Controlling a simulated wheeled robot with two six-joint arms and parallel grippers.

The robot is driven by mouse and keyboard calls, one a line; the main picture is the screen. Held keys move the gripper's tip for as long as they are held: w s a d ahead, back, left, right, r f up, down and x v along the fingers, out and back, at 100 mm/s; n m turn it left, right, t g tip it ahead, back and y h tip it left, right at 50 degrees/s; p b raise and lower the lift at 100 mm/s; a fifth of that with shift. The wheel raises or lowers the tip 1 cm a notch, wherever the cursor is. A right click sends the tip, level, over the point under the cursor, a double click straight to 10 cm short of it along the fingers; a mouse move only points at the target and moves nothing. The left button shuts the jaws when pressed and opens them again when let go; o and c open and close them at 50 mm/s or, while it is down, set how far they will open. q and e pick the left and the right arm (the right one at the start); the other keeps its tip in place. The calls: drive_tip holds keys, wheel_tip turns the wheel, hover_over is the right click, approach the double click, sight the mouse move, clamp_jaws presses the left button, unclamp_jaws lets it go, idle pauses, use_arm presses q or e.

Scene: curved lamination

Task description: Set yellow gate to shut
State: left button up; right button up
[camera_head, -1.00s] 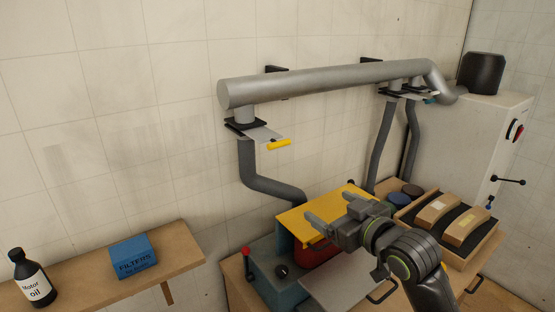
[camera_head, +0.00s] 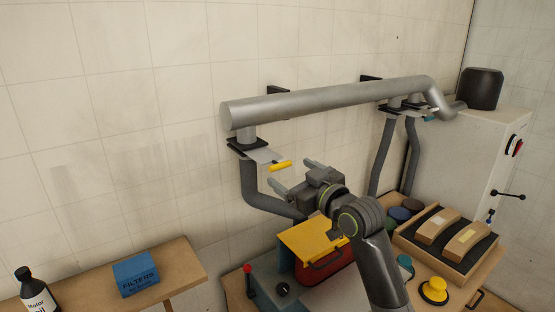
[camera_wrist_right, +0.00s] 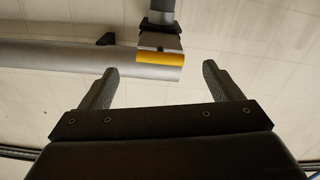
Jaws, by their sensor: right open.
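The yellow gate is a grey slide plate (camera_head: 263,155) with a yellow handle (camera_head: 280,166), sticking out of a black flange (camera_head: 246,146) under the left end of the grey duct. My right gripper (camera_head: 293,177) is open and empty, just right of and below the handle in the head view. In the right wrist view, the yellow handle (camera_wrist_right: 160,59) is just beyond the open fingertips (camera_wrist_right: 160,69), lined up between them. I see no contact. My left gripper is out of view.
The grey duct (camera_head: 330,99) runs along the wall above the gripper. A grey hose (camera_head: 250,185) drops from the gate. Below stand a machine with a yellow cover (camera_head: 300,240) and a tray of curved wooden blocks (camera_head: 400,234). A shelf with a blue box (camera_head: 135,272) is at left.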

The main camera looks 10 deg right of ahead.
drive_tip(key=p, duration=0.2)
approach(264, 155)
drive_tip(key=shift+x, duration=2)
drive_tip(key=shift+f, duration=0.15)
drive_tip(key=c, duration=1.3)
drive_tip(key=shift+w+a+b, duration=0.2)
drive_tip(key=shift+w+b, duration=0.3)
drive_tip(key=shift+w, duration=0.05)
drive_tip(key=b+x, duration=0.2)
drive_tip(key=x, duration=0.3)
drive_tip(key=shift+b, duration=0.35)
